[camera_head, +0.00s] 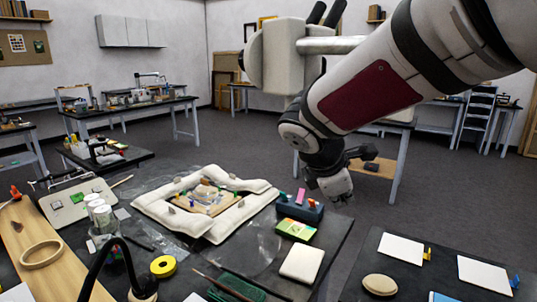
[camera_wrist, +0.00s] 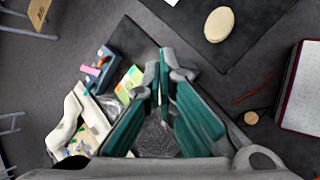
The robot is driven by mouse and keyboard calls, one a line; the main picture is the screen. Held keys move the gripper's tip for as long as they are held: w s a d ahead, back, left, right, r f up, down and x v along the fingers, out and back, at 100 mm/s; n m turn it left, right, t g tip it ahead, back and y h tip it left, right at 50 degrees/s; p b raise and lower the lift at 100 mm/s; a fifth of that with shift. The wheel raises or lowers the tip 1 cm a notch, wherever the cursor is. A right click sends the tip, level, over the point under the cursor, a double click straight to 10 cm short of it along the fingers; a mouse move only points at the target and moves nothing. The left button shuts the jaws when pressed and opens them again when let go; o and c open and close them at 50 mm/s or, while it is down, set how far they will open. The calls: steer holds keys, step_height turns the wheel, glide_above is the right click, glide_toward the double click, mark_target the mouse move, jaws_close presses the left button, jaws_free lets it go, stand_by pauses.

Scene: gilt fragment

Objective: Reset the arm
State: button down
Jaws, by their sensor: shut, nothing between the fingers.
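My arm reaches in from the upper right in the head view. My gripper (camera_head: 338,192) hangs beyond the right part of the table, near a blue box (camera_head: 300,207), with nothing touching it that I can see. In the wrist view my gripper (camera_wrist: 161,65) has its fingers together with nothing between them. The blue box (camera_wrist: 100,68) and a green-yellow card (camera_wrist: 130,84) lie to the left of the fingers there.
A white padded frame (camera_head: 160,212) surrounds a fragment (camera_head: 207,199) on the table. A white block (camera_head: 302,263), yellow tape roll (camera_head: 163,266) and black lamp neck (camera_head: 120,245) stand nearby. A second dark surface (camera_head: 362,262) at right holds white cards (camera_head: 401,248) and an oval pad (camera_head: 380,284).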

steer(key=s+d+r+m+g+y+p, duration=0.1)
steer(key=s+d+r+m, duration=0.15)
steer(key=s+m, duration=0.4)
steer(key=s+d+r+m+g+y+p, duration=0.1)
steer(key=s+d+m, duration=0.2)
steer(key=s, duration=0.7)
steer(key=s+a+f+m+y+p, duration=0.1)
steer(key=s+m+y, duration=0.2)
steer(key=s+m, duration=0.6)
steer(key=s, duration=0.3)
steer(key=shift+s+a+f, duration=0.2)
steer(key=shift+s+f, duration=0.15)
steer(key=shift+s, duration=0.05)
steer(key=shift+d, duration=0.1)
